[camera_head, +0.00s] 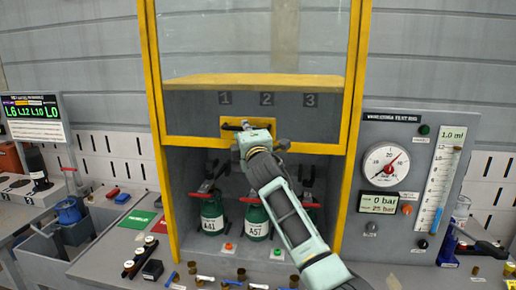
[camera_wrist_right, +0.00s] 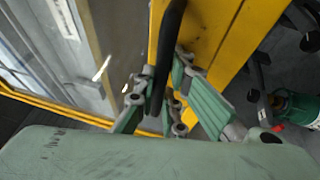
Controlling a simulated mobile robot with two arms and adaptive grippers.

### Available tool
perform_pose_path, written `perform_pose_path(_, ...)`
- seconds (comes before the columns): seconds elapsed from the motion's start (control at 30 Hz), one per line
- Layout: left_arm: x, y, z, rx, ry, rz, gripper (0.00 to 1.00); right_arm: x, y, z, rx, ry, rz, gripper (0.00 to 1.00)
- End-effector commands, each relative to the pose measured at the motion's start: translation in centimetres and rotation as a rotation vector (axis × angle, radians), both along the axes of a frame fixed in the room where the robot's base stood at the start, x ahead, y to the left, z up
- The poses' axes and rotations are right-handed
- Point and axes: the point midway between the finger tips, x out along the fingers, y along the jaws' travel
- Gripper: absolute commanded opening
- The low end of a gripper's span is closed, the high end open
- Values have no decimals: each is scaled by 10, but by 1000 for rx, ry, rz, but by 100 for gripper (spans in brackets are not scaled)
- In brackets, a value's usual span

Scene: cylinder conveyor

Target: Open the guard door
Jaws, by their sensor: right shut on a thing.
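The guard door is a clear panel in a yellow frame; its bottom rail (camera_head: 315,147) crosses the bay above several green cylinders, which show uncovered below it. A black handle (camera_head: 231,127) sits on a yellow plate at the rail's middle. My right gripper (camera_head: 244,136) is at this handle, its arm reaching up from the lower right. In the right wrist view the black handle bar (camera_wrist_right: 172,40) runs between the fingers of my right gripper (camera_wrist_right: 163,92), which is shut on it. The yellow door frame (camera_wrist_right: 215,35) is just behind. My left gripper is not in view.
Green cylinders (camera_head: 212,216) stand in the bay under the door, partly behind my right arm. A gauge panel (camera_head: 407,160) stands close on the right. The bench holds small parts.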

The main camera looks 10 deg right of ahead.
Motion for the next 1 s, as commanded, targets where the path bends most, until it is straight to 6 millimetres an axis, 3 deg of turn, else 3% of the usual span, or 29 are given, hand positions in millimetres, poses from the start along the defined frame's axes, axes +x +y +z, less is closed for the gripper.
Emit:
perform_pose_path(0.03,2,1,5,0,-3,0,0,0,3,11,8,-1,2,0)
perform_pose_path(0.2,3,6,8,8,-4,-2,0,0,8,22,7,0,0,0)
perform_pose_path(0.63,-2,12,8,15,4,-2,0,1,9,23,7,2,-2,0)
perform_pose_path(0.67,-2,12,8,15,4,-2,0,1,9,23,7,2,-2,12)
perform_pose_path(0.73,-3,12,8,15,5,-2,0,1,9,23,6,2,-2,18)
perform_pose_path(1.0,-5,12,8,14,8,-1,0,1,9,22,3,2,-3,18)
